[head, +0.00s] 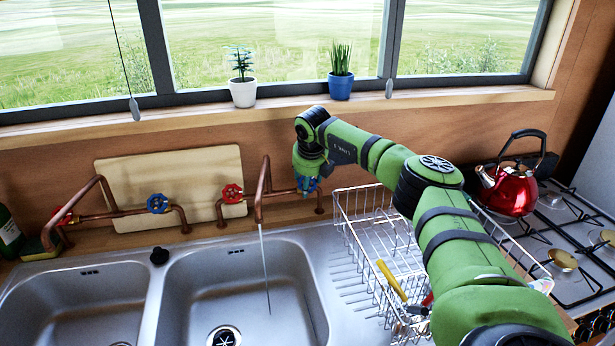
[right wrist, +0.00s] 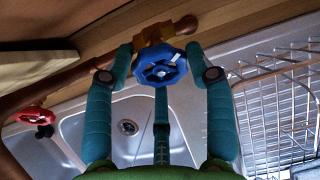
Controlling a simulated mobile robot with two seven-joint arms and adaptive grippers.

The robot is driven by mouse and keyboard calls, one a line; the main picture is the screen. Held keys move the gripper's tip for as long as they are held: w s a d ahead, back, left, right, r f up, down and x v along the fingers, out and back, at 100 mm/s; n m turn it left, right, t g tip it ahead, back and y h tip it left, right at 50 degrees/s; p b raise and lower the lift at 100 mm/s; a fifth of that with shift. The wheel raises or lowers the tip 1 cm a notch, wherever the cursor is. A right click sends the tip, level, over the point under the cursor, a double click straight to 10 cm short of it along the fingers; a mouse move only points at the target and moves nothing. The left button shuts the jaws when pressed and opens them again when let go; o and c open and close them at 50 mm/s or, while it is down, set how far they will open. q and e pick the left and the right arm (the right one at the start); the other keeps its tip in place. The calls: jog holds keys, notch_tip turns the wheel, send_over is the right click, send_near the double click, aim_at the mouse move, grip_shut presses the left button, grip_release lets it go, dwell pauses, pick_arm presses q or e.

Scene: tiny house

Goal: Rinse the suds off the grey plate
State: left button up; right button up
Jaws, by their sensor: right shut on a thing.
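My right gripper (head: 308,168) reaches down to the blue tap wheel (head: 307,184) on the copper pipe behind the right sink. In the right wrist view its teal fingers stand around the blue wheel (right wrist: 160,67) and are shut on it. A thin stream of water (head: 265,270) falls from the right copper spout (head: 261,190) into the right sink basin (head: 190,295). I cannot see the grey plate or any suds in either view. My left gripper is out of view.
The left basin (head: 60,305) looks empty. A white wire dish rack (head: 345,215), with a yellow-handled item (head: 391,281), stands right of the sink under my arm. A red kettle (head: 512,190) is on the stove. Potted plants (head: 243,92) line the sill.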

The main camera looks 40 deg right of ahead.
jog(key=shift+s+f+n, duration=0.15)
jog(key=shift+f+n, duration=0.05)
jog(key=shift+n, duration=0.4)
jog(key=o, duration=1.2)
jog(key=shift+c, duration=0.2)
jog(key=shift+r, duration=0.1)
jog(key=shift+r, duration=0.15)
jog(key=shift+a+r, duration=0.15)
jog(key=shift+r, duration=0.2)
jog(key=v, duration=1.1)
jog(key=shift+a+f, duration=0.1)
jog(key=shift+a, duration=0.05)
